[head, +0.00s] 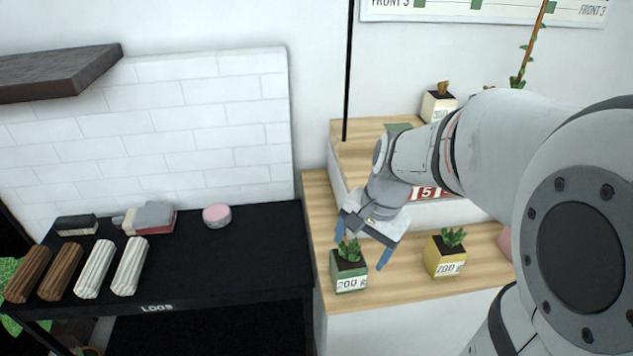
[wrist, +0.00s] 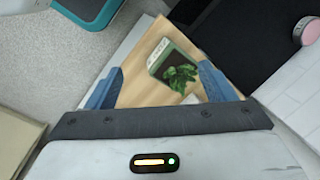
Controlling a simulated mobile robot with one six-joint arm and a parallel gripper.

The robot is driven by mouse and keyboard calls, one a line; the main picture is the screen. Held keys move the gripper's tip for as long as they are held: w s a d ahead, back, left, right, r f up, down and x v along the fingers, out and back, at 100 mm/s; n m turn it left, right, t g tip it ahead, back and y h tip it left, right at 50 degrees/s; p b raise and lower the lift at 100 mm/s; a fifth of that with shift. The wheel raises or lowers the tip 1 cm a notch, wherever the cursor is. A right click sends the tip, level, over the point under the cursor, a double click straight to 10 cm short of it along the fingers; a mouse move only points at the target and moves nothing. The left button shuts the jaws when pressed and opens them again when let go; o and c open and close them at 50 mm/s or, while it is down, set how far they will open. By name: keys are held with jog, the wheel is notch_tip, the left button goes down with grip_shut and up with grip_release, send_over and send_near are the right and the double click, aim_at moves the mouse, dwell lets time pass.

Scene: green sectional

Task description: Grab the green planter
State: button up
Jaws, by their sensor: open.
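The green planter (head: 349,283) is a small square pot with a white label and a leafy succulent. It stands upright near the front left corner of the wooden shelf. My gripper (head: 362,245) is open, with blue fingers, just above and behind the planter in the head view. In the wrist view the green planter (wrist: 172,62) lies ahead, between and beyond the two fingertips of my gripper (wrist: 160,80). Nothing is between the fingers, and I cannot see them touching the planter.
A yellow planter (head: 446,255) stands to the right on the same wooden shelf (head: 400,289). A black table (head: 240,255) on the left holds several logs, a brush-like item and a pink round tin (head: 217,216).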

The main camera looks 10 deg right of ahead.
aim_at(351, 257)
jog(key=o, duration=0.3)
jog(key=w+f+m+b, duration=0.1)
jog(key=w+f+m, duration=0.1)
jog(key=f, duration=0.1)
jog(key=w+d+f+m+y, duration=0.1)
jog(key=w+f+m, duration=0.1)
jog(key=f+m, duration=0.1)
jog(key=w+f+m+y+b, duration=0.1)
jog(key=w+f+m, duration=0.2)
jog(key=shift+d+g+b, duration=0.35)
jog(key=shift+g, duration=0.05)
jog(key=shift+o, duration=0.2)
jog(key=shift+f+m, duration=0.3)
jog(key=shift+f, duration=0.15)
jog(key=shift+b+x, duration=0.7)
jog(key=shift+x, duration=2.9)
